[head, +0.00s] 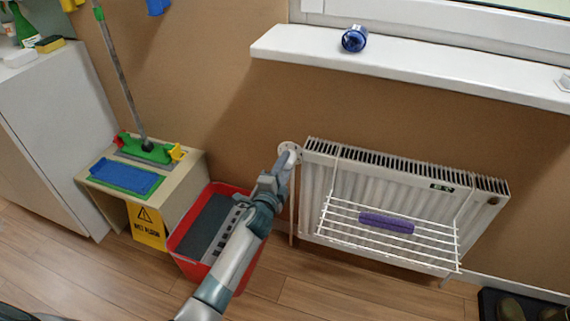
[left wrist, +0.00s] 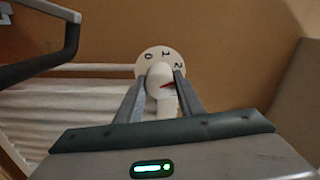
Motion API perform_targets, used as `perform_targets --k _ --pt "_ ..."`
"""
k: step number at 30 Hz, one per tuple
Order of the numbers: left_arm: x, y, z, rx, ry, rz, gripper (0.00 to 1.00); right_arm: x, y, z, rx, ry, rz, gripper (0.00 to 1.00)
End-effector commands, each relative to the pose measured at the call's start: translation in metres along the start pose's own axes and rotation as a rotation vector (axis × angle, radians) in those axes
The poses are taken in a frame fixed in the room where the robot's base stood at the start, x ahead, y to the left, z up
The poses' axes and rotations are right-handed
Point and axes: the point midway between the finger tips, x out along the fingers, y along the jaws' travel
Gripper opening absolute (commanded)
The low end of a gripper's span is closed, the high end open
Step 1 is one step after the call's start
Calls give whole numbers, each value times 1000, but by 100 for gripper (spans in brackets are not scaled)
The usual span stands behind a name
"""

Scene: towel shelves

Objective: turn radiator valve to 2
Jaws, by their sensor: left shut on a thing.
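The radiator valve has a white knob (left wrist: 160,74) in front of a round pale dial plate (left wrist: 153,54) with dark figures, one of which looks like a 2. A small red mark shows on the knob, by the right finger; which figure it points to I cannot tell. My left gripper (left wrist: 160,82) is shut on the knob, one finger on each side. In the head view the left gripper (head: 284,163) reaches the valve plate (head: 288,146) at the radiator's upper left corner and partly covers the knob. My right gripper is not in view.
The white radiator (head: 320,185) carries a wire rack (head: 435,247) with a purple cloth (head: 387,222). A windowsill (head: 420,66) with a blue item (head: 354,39) juts out above. A red bucket (head: 184,235) stands below my left arm, beside a yellow sign (head: 147,226).

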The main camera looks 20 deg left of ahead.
Motion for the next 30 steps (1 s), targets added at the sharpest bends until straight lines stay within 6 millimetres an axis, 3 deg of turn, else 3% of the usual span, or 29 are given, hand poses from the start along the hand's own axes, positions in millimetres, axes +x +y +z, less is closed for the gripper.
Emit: perform_targets --k 11,12,14,24,30 --pt "1 -2 -5 -7 9 -6 12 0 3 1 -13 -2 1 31" --pt "1 -2 -5 -7 9 -6 44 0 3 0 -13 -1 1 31" --pt "1 -2 -4 -6 8 -5 53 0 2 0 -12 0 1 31" --pt "-1 -1 -2 -5 3 -2 53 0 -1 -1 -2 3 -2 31" --pt "-12 -1 -1 -4 2 -1 53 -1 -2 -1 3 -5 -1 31"
